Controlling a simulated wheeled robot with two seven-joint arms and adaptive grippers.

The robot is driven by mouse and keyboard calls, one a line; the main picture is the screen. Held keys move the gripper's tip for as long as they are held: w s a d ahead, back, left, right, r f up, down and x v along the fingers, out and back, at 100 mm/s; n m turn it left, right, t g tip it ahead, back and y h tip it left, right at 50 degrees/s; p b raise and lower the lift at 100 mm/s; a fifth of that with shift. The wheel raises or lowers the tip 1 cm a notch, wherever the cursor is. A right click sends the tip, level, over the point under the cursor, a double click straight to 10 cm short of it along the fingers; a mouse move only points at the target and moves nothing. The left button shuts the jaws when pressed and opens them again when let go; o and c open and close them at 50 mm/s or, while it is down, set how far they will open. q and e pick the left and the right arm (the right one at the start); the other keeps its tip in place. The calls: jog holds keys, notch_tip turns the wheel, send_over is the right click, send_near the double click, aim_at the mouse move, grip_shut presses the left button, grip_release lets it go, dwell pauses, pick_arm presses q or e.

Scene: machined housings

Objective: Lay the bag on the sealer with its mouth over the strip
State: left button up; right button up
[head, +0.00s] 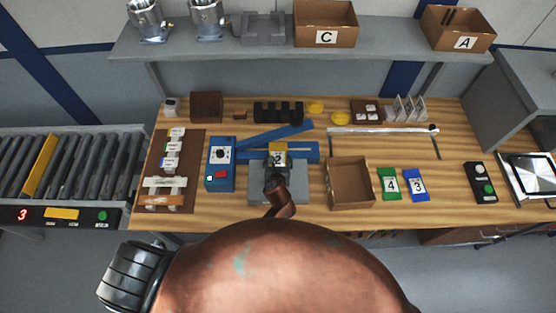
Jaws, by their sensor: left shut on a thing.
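The sealer has a blue control box (220,165) with a dial and a red button, a blue bar (305,153), a raised blue lever arm (280,134) and a grey plate (299,188) in front. My left gripper (277,172) is over the plate, seen from above, shut on a small yellow bag (279,149) marked 2. The bag overlaps the blue bar in the picture; I cannot tell whether it touches it. The strip and the bag's mouth are not clear. My right gripper is not in view.
An open cardboard box (350,185) stands right of the sealer, then a green packet (389,184) marked 4 and a blue packet (416,185) marked 3. A brown board (160,140) with several parts lies left. A black button box (482,182) is at the right.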

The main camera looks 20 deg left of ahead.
pick_arm(q)
jog(key=shift+f, duration=0.25)
jog(key=shift+f, duration=0.15)
jog(key=o, duration=1.3)
jog(key=shift+r, duration=0.4)
jog(key=v, duration=1.2)
jog(key=shift+r, duration=0.1)
